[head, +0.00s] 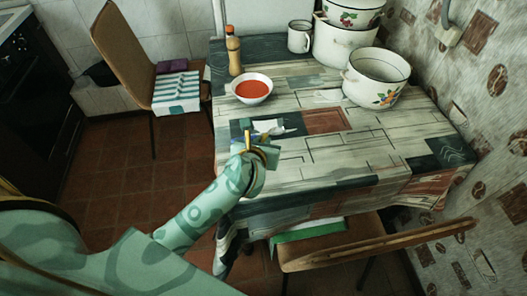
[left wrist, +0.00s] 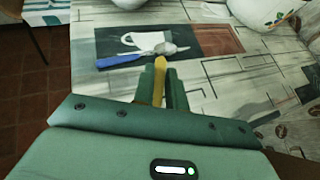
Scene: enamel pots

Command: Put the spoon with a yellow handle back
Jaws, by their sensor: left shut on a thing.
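My left gripper (head: 262,150) is over the near left part of the table and is shut on the yellow handle (head: 247,138) of a spoon. In the left wrist view the yellow handle (left wrist: 159,72) stands up between the two green fingers (left wrist: 160,88). The bowl of this spoon cannot be made out. A second utensil with a blue handle (left wrist: 118,61) and a metal end lies on the tablecloth just beyond the fingers. My right gripper is not in view.
A bowl of red soup (head: 252,89), a bottle (head: 233,52), a white mug (head: 299,37) and a flowered pot (head: 376,77) stand farther back on the table (head: 310,165). Chairs stand behind (head: 122,50) and in front (head: 375,243). The table's near right part is clear.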

